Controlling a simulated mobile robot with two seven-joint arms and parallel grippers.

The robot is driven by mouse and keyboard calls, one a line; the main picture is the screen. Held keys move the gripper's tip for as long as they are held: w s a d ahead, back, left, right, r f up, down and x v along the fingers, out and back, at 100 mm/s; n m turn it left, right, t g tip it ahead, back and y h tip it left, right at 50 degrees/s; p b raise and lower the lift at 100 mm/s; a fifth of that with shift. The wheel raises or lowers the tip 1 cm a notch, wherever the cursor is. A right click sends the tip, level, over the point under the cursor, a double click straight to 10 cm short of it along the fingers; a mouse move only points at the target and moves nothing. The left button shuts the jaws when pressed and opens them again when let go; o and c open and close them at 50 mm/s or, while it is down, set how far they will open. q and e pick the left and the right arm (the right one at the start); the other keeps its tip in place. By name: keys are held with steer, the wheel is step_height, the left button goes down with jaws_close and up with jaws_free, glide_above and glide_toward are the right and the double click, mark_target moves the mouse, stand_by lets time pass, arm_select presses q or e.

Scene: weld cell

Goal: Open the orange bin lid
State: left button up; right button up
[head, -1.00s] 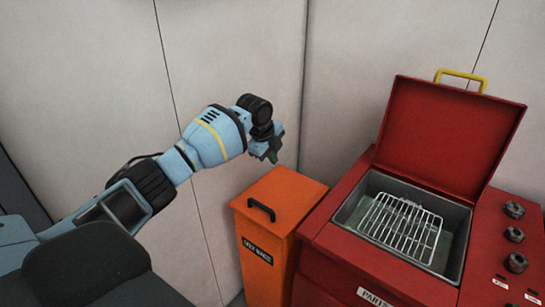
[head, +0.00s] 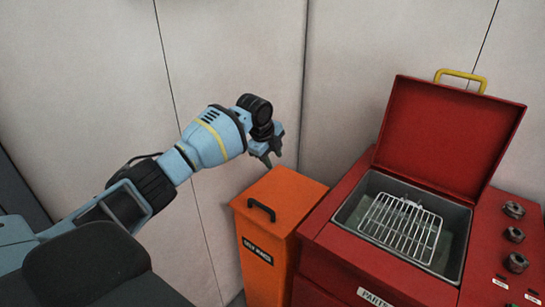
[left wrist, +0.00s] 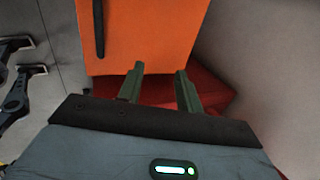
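The orange bin (head: 262,258) stands on the floor left of the red parts washer. Its orange lid (head: 290,192) is closed, with a black bar handle (head: 261,209) near the front left edge. My left gripper (head: 271,160) is above the lid's back left part, apart from it and behind the handle, fingers pointing down. In the left wrist view the two fingers (left wrist: 160,84) are spread with nothing between them. The orange lid (left wrist: 150,35) and the black handle (left wrist: 99,28) show beyond them there. My right gripper is not in view.
The red parts washer (head: 322,240) stands close against the bin's right side. Its red lid (head: 445,135) is raised, with a yellow handle (head: 461,76), and a wire rack (head: 402,226) lies in its basin. Pale wall panels (head: 235,60) rise close behind the bin.

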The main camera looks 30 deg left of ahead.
arm_select(q)
steer(key=v, duration=0.7)
steer(key=shift+r+p, duration=0.35)
steer(key=shift+p, duration=0.05)
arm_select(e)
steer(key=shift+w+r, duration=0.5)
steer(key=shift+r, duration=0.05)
arm_select(q)
steer(key=shift+s, duration=0.15)
